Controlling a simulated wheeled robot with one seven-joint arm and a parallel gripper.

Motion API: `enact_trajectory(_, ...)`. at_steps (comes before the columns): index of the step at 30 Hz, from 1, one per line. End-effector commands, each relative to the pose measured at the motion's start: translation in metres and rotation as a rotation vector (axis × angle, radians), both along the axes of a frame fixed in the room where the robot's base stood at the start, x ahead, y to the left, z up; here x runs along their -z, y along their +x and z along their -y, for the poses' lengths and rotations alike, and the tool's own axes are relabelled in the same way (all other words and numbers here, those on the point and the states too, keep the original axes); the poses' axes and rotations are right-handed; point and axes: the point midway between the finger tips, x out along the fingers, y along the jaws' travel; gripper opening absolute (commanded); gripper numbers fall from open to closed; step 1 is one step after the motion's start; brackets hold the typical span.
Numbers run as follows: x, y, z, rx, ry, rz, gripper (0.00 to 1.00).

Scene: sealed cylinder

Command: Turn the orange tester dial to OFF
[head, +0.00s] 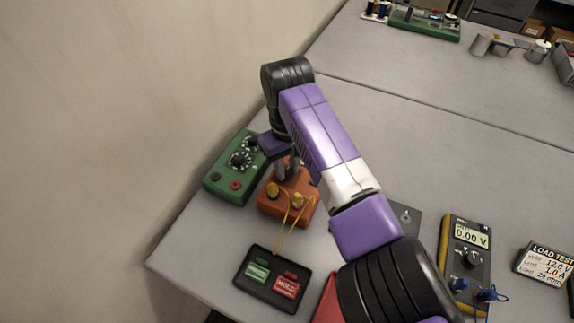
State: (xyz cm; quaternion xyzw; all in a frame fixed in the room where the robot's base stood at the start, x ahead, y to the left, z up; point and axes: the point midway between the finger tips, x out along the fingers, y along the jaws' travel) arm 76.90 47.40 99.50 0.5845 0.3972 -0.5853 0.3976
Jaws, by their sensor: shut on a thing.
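The orange tester (267,206) sits near the left edge of the grey table, with two yellow plugs on its top and yellow wires running toward the front. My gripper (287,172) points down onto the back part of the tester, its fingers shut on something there. The orange dial is hidden by the gripper and arm. I cannot read its setting or any OFF mark.
A green box (219,186) with black knobs stands close left of the tester. A black tray (245,281) with green and red tags lies in front. A yellow multimeter (483,228) and a load-test card (544,264) are at right. The table's back middle is clear.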

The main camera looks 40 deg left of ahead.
Motion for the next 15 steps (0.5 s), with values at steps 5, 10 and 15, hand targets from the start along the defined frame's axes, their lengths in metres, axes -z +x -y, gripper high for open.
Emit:
enact_trajectory(5,-0.0012,0.0004,-0.0007,-0.166,0.002,0.001,0.0)
enact_trajectory(10,-0.0012,0.0005,-0.0008,-0.325,0.003,0.001,0.0)
enact_trajectory(15,-0.0012,0.0011,-0.0006,-0.469,0.003,0.002,0.0)
